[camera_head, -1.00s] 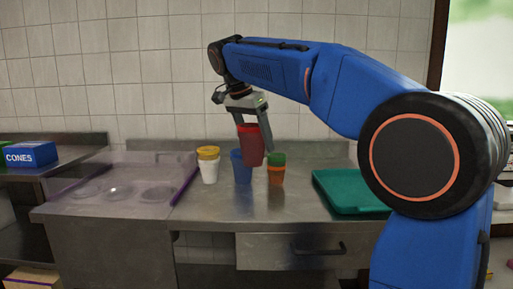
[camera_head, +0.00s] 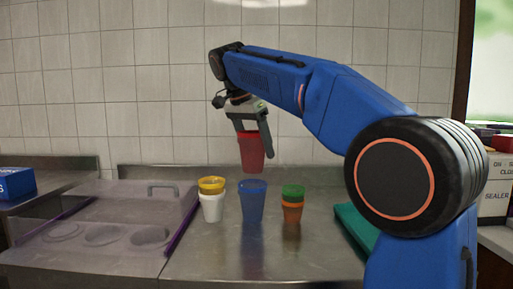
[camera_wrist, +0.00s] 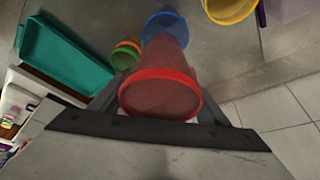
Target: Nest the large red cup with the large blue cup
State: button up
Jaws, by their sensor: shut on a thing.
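The large red cup (camera_head: 251,152) is upright in my gripper (camera_head: 253,136), held in the air above the large blue cup (camera_head: 252,201), with a gap between them in the head view. The blue cup stands upright on the steel counter. In the wrist view the red cup (camera_wrist: 160,95) fills the middle between the fingers, rim toward the camera. The blue cup (camera_wrist: 165,27) shows behind it, partly hidden by it. My gripper is shut on the red cup.
Left of the blue cup stand a yellow cup (camera_head: 211,184) and a white cup (camera_head: 211,207), stacked. Right of it, a green cup (camera_head: 293,191) and an orange cup (camera_head: 292,212) are stacked. A teal tray (camera_wrist: 62,56) lies to the right. A clear-lidded container (camera_head: 100,225) is at left.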

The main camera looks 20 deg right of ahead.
aim_at(256, 184)
jog(key=shift+w+f, duration=0.15)
jog(key=shift+f, duration=5.5)
jog(key=shift+c, duration=0.8)
jog(key=shift+f, duration=0.45)
jog(key=o, duration=1.3)
jog(key=shift+r, duration=0.15)
jog(key=shift+r, duration=4.45)
